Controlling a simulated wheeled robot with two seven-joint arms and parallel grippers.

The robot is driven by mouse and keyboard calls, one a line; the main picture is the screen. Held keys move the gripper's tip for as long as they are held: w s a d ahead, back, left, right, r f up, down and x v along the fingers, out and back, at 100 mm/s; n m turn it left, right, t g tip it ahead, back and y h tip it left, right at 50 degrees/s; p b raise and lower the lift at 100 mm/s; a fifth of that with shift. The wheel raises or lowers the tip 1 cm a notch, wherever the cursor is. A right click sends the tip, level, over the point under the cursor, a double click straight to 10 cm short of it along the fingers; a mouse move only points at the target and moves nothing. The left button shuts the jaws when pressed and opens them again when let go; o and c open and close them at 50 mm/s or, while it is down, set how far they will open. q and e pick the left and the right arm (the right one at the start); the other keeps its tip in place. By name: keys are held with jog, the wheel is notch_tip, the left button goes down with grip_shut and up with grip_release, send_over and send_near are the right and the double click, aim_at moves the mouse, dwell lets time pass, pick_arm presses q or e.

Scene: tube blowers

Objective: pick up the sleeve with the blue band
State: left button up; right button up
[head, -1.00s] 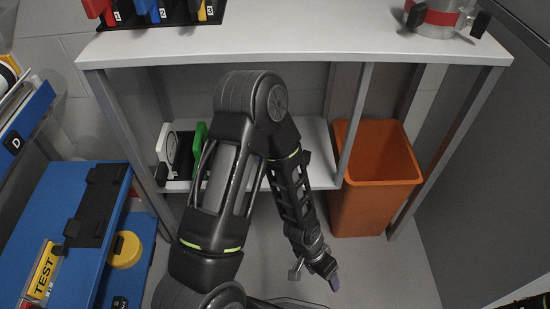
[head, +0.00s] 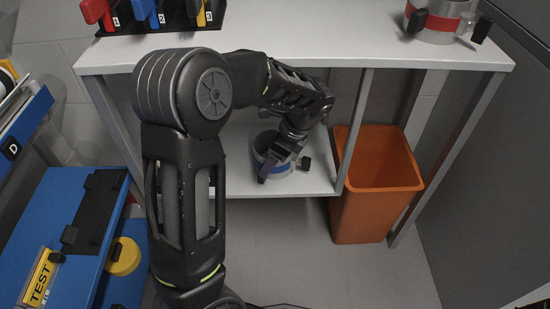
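The grey sleeve with the blue band (head: 283,170) stands on the lower shelf under the white table, with dark knobs at its sides. My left gripper (head: 273,164) is down at the sleeve, in front of and over its near side, and hides part of it. I cannot tell whether its fingers are open or shut, or whether they touch the sleeve. My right gripper is not in view.
The lower shelf (head: 310,184) has a post on its right, with an orange bin (head: 375,200) beyond. On the tabletop (head: 300,40) are a sleeve with a red band (head: 447,25) and a rack of coloured handles (head: 155,22). A blue cart (head: 60,200) stands left.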

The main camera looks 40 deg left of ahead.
pick_arm(q)
jog(key=shift+b+x, duration=0.55)
jog(key=shift+x, duration=0.75)
jog(key=b+x, duration=0.1)
jog(key=x, duration=0.1)
jog(key=b+x, duration=0.2)
jog(key=shift+w+f, duration=0.15)
jog(key=shift+f, duration=0.05)
jog(key=shift+a+f, duration=0.25)
jog(key=shift+f, duration=0.2)
jog(key=shift+r, duration=0.1)
grip_shut()
